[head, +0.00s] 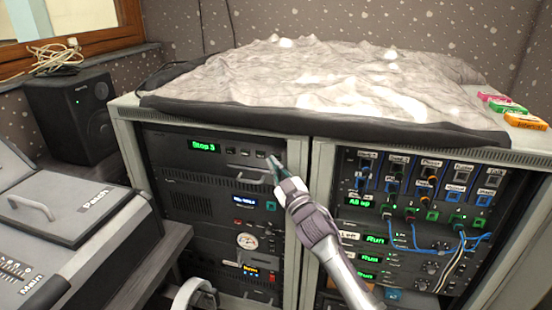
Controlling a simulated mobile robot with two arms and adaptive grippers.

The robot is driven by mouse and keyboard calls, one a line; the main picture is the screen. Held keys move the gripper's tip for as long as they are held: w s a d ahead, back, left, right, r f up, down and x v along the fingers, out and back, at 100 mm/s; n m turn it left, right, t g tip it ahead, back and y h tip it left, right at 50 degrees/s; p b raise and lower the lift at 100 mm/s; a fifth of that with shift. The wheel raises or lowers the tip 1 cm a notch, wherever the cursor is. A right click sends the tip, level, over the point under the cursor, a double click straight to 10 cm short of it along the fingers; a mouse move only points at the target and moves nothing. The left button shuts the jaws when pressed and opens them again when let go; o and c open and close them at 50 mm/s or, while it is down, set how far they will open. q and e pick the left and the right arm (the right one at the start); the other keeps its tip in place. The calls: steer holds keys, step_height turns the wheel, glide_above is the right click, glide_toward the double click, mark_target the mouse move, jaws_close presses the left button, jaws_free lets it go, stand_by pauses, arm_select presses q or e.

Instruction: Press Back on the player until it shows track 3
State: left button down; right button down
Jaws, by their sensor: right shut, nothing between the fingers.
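The player (180,156) is the top dark unit in the left rack. Its green display (203,145) reads what looks like "Stop 3". A row of small dark buttons (246,153) sits to the right of the display; their labels are too small to read. My right gripper (276,165) is shut and empty, with its tips close to the right end of the button row. I cannot tell whether the tips touch a button or the panel. The gripper and arm hide part of the rack's right side.
A second rack (345,240) with patch cables stands to the right. A grey crumpled cover (330,80) lies on top, with coloured tags (525,121) at its right. A speaker (72,117) and a mixing desk (60,205) are at left.

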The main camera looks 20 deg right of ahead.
steer(key=shift+w+d+r, duration=0.1)
steer(key=shift+w+d, duration=0.05)
steer(key=shift+w, duration=0.05)
